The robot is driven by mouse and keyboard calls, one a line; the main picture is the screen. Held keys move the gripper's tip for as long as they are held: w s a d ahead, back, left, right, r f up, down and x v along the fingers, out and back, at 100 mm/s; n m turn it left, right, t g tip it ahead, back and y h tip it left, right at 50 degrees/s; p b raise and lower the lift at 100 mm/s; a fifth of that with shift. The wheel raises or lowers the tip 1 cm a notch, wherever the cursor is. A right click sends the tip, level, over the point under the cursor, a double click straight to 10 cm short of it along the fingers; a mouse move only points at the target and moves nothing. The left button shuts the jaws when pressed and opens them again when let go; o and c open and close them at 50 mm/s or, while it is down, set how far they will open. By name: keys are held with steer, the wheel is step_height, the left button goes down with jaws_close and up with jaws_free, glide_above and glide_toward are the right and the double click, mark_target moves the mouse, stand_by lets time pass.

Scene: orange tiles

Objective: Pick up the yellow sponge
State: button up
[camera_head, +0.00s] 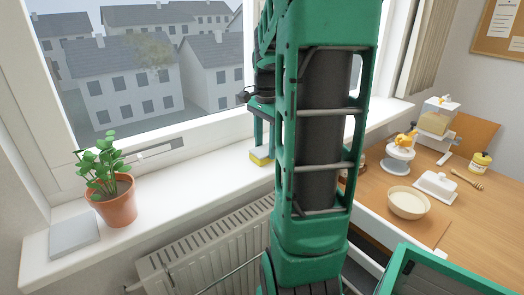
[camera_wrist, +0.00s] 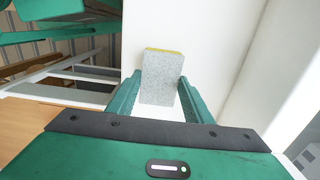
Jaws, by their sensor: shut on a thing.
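The yellow sponge (camera_head: 261,157) is at the window sill in the head view, partly hidden behind my arm. In the wrist view the sponge (camera_wrist: 162,78) shows a speckled grey-white face with a thin yellow edge along the top. My gripper (camera_wrist: 160,92) has its two green fingers on either side of the sponge, shut on it. In the head view my gripper is mostly hidden behind my arm. I cannot tell whether the sponge touches the sill.
The white window sill (camera_head: 190,190) holds a potted plant (camera_head: 111,190) and a grey flat slab (camera_head: 73,232) at left. A radiator (camera_head: 205,245) is below. At right, a wooden table (camera_head: 460,215) bears a bowl (camera_head: 408,203), a butter dish (camera_head: 436,187) and a jar (camera_head: 480,163).

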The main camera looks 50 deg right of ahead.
mark_target(265, 149)
steer(key=shift+r, duration=0.5)
step_height(265, 149, up, 3)
steer(key=shift+w+f, duration=0.1)
steer(key=shift+f, duration=0.05)
steer(key=a+r, duration=0.7)
steer(key=a, duration=0.4)
steer(key=shift+a, duration=0.35)
steer(key=shift+r, duration=0.1)
steer(key=o, duration=0.5)
steer(key=shift+c, duration=0.2)
steer(key=c, duration=0.4)
